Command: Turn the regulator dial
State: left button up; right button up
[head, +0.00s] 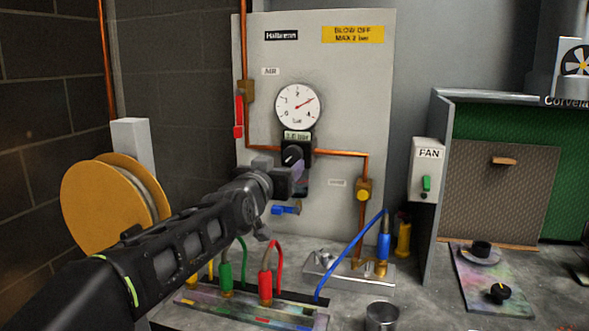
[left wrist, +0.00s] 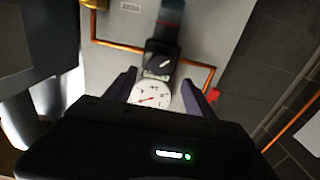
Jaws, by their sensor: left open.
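The regulator dial (head: 292,156) is a black round knob with a white mark, below the round white pressure gauge (head: 298,106) on the grey panel. The gauge's red needle points to the upper right. A small display (head: 297,136) sits between gauge and dial; its digits are too small to read surely. My left gripper (head: 290,178) is in front of the panel, just below the dial in the head view. In the left wrist view its open fingers (left wrist: 160,92) flank the gauge (left wrist: 152,96), with the dial (left wrist: 158,68) beyond, nothing between them. My right gripper is not in view.
Copper pipe (head: 340,153) runs along the panel beside the regulator. A red lever (head: 239,116) is left and a blue handle (head: 286,210) below. Coloured hose connectors (head: 265,284) and a metal cup (head: 382,316) stand on the bench. A FAN switch box (head: 426,170) is right.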

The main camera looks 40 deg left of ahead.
aim_at(292, 158)
pick_arm(q)
jog(key=shift+w+f, duration=0.1)
jog(key=shift+f, duration=0.05)
jog(key=p+x, duration=0.3)
jog(key=x, duration=0.4)
jog(key=shift+w+a, duration=0.2)
jog(key=shift+w, duration=0.2)
jog(key=c, duration=1.4)
